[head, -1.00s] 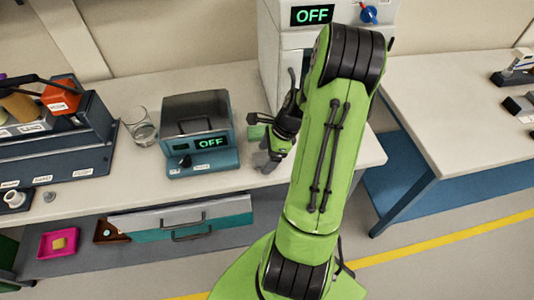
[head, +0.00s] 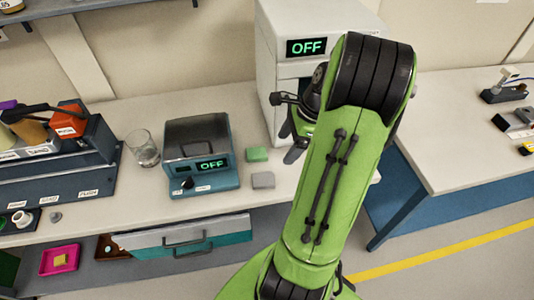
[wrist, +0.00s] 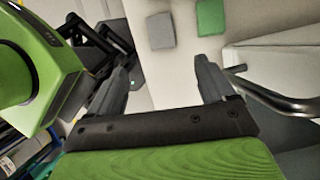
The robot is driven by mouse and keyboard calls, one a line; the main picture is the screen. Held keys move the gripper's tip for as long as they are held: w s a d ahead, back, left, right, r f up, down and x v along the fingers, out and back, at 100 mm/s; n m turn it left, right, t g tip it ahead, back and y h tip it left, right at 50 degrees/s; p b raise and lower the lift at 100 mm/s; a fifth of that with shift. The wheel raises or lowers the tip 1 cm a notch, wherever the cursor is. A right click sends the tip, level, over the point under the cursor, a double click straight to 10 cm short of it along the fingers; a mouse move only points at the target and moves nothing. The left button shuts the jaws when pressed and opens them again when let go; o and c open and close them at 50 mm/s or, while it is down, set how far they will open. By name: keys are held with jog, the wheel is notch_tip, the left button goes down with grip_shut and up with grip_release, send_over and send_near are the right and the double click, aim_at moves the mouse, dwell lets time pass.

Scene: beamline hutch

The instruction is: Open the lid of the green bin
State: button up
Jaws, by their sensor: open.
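I cannot make out a green bin with a lid for certain. A dark green surface (head: 8,268) is cut off at the lower left edge of the head view, and I cannot tell what it is. My gripper (head: 287,138) is in front of the white cabinet, partly hidden by my arm. In the wrist view my gripper (wrist: 168,62) is open, with nothing between its fingers. A grey block (wrist: 160,30) and a green block (wrist: 210,17) lie on the bench beyond the fingertips.
A white cabinet (head: 275,75) with an OFF display stands close to my gripper. Its bar handle (wrist: 275,95) is near the right finger. A teal device (head: 205,180) with a grey lid and a glass (head: 142,150) stand left. A drawer (head: 180,240) sits below the bench.

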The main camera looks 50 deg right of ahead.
jog(key=a+r+n+h, duration=0.1)
jog(key=a+r+n, duration=0.2)
jog(key=a+n, duration=0.3)
jog(key=s+a+r+n+h, duration=0.1)
jog(key=a+r+n, duration=0.3)
jog(key=a+n, duration=0.2)
jog(key=a+r+n+t+h, duration=0.1)
jog(key=a+r+n, duration=0.3)
jog(key=a, duration=0.6)
jog(key=n, duration=0.2)
jog(key=shift+s+n+h, duration=0.2)
jog(key=shift+n+h, duration=0.2)
jog(key=s+a+n, duration=0.1)
jog(key=s+n, duration=0.1)
jog(key=s+a+n+t, duration=0.1)
jog(key=n, duration=0.1)
jog(key=s+a+r+n, duration=0.1)
jog(key=s+n, duration=0.1)
jog(key=n, duration=0.1)
jog(key=shift+s+t, duration=0.35)
jog(key=shift+t, duration=0.05)
jog(key=shift+c, duration=0.6)
jog(key=shift+f, duration=0.1)
jog(key=shift+c, duration=1.2)
jog(key=shift+w, duration=0.25)
jog(key=c, duration=0.5)
jog(key=shift+s, duration=0.1)
